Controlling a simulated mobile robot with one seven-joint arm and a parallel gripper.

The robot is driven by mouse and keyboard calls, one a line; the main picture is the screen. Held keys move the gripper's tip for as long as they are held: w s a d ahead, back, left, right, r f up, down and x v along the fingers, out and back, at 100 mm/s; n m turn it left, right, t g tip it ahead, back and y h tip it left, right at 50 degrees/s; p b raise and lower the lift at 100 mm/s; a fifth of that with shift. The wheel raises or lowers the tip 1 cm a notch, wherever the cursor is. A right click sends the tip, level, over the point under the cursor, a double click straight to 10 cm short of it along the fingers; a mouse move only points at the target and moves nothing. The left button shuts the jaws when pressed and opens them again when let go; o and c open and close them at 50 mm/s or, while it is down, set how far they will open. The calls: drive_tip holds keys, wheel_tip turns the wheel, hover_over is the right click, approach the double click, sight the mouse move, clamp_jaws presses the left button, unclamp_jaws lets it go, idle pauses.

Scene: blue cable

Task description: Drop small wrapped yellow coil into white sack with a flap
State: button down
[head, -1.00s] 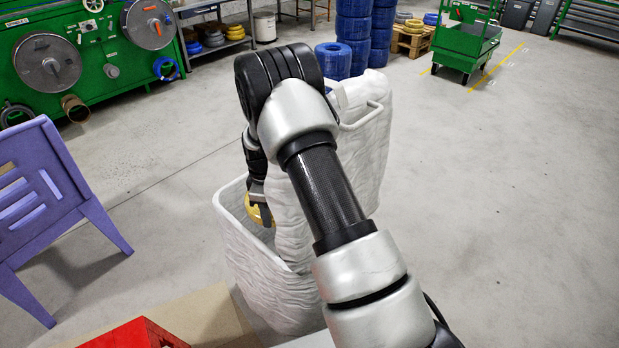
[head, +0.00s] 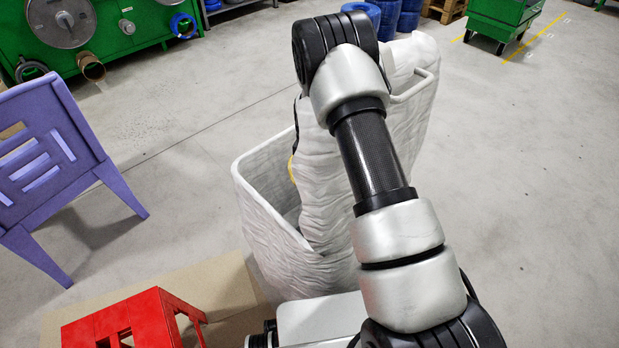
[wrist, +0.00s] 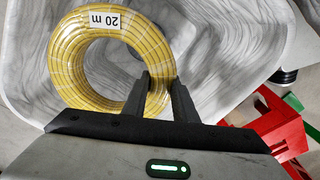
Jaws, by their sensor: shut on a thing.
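The small yellow coil (wrist: 62,65) is wrapped in clear film and has a white "20 m" label. My gripper (wrist: 160,84) is shut on its rim, one finger on each side, in the wrist view. In the head view only a sliver of the coil (head: 292,171) shows at the left edge of the sack's flap; my gripper is hidden there. The white sack (head: 272,235) stands open on the floor, with its flap (head: 325,185) raised on the right side. The coil is over or within the sack's mouth; its exact height is unclear. Pale sack folds surround it in the wrist view.
A red stool (head: 150,318) stands at the front left of the sack, on a tan mat (head: 228,290). A purple chair (head: 50,160) is at the left. Green machinery (head: 110,40) and a green cart (head: 500,18) stand farther back. Bare floor lies between.

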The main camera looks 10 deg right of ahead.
drive_tip(key=shift+w+r, duration=0.1)
drive_tip(key=c, duration=1.4)
unclamp_jaws()
drive_tip(key=shift+o, duration=0.2)
wheel_tip(320, 180, up, 17)
drive_tip(key=p, duration=0.3)
drive_tip(key=shift+r, duration=0.2)
